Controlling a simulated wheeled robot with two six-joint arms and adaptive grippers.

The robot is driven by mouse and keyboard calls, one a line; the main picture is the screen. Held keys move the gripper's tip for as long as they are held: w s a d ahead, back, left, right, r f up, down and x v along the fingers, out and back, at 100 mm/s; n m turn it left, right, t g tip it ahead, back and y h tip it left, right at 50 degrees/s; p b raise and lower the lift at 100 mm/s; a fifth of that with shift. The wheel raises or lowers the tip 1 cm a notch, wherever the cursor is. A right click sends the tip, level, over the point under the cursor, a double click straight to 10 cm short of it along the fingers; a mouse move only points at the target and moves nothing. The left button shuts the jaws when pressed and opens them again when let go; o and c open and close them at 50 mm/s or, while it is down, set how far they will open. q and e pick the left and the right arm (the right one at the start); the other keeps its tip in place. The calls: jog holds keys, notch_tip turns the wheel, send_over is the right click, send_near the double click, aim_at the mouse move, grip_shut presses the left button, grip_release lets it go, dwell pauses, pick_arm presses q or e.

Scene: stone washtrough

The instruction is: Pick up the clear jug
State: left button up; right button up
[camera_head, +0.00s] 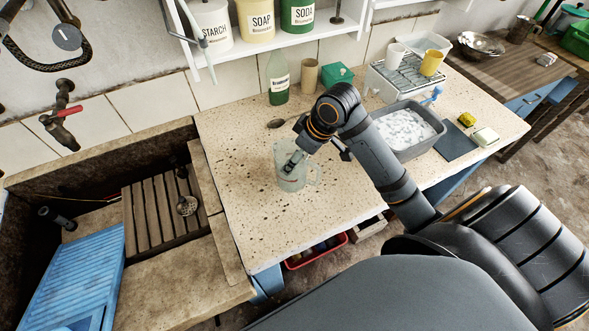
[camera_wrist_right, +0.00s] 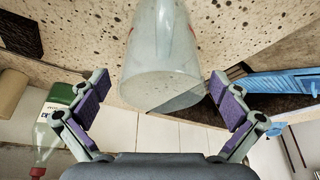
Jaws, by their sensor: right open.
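The clear jug (camera_head: 291,172) stands upright on the speckled counter in the head view, with its handle toward the right. In the right wrist view the jug (camera_wrist_right: 160,60) shows large between the two fingers, its near end just ahead of them. My right gripper (camera_head: 296,160) is at the jug, its arm coming in from the right. In the wrist view the right gripper (camera_wrist_right: 160,100) is open, with purple pads on each side of the jug and a gap on both sides. My left gripper does not show.
A green bottle (camera_head: 277,78), a beige cup (camera_head: 306,76) and a spoon (camera_head: 284,121) are behind the jug. A grey basin of suds (camera_head: 437,152) stands right. The stone trough (camera_head: 165,287) lies left. The counter's front left is clear.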

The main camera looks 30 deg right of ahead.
jog(key=x, duration=0.4)
jog(key=shift+w+a+f, duration=0.15)
jog(key=shift+a+f, duration=0.15)
jog(key=shift+f, duration=0.2)
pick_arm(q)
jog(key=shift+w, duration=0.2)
pick_arm(e)
jog(key=shift+d, duration=0.1)
